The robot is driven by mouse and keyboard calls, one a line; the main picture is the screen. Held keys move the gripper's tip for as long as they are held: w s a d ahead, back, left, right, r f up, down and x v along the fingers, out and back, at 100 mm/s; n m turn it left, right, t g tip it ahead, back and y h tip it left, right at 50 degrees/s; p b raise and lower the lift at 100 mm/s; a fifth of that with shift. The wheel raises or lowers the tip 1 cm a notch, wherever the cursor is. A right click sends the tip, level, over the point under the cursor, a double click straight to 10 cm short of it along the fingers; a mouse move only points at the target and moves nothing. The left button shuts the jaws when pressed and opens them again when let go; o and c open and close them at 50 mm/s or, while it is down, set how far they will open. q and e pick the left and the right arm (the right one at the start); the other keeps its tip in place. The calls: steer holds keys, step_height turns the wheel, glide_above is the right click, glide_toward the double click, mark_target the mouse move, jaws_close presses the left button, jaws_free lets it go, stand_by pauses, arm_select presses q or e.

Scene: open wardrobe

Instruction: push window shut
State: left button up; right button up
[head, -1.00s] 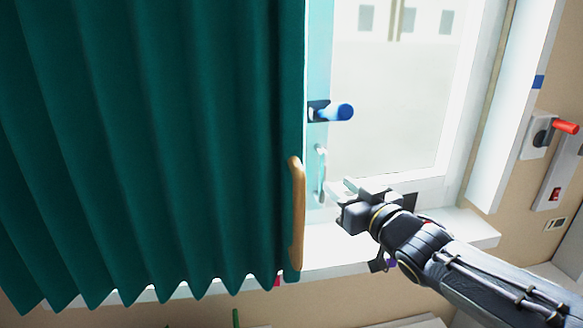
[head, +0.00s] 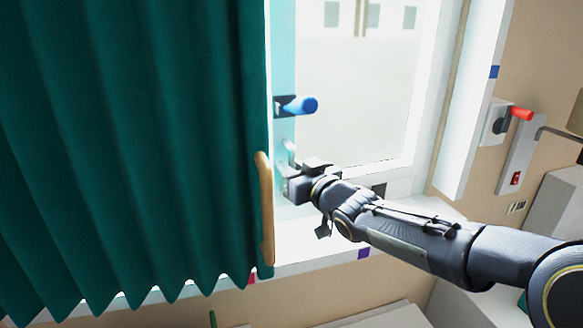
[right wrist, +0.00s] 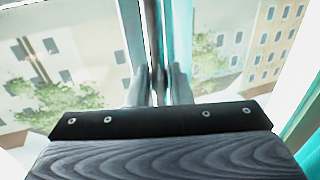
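The window (head: 350,100) has a teal frame edge (head: 284,60) beside the curtain, with a blue handle (head: 302,106) on it. Below that is a pale pull handle (head: 290,150). My right gripper (head: 284,172) is at the lower frame edge, just below or at the pull handle. The right wrist view shows my right gripper's two fingers (right wrist: 158,92) pointing at the frame, with a dark upright bar (right wrist: 157,50) between or just beyond them. I cannot tell whether they grip it. My left gripper is not in view.
A green curtain (head: 120,130) with a wooden handle (head: 265,205) hangs close to the left of the gripper. The white sill (head: 320,235) lies below. A switch box with a red lever (head: 522,113) is on the right wall.

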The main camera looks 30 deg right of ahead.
mark_target(283, 160)
steer(key=shift+c, duration=1.2)
steer(key=shift+w+d+b, duration=0.1)
steer(key=shift+w+b, duration=0.25)
steer(key=shift+w, duration=1.6)
steer(key=shift+s, duration=0.1)
steer(key=o, duration=0.6)
steer(key=s, duration=0.7)
steer(key=shift+s+d, duration=0.2)
steer(key=shift+s, duration=0.2)
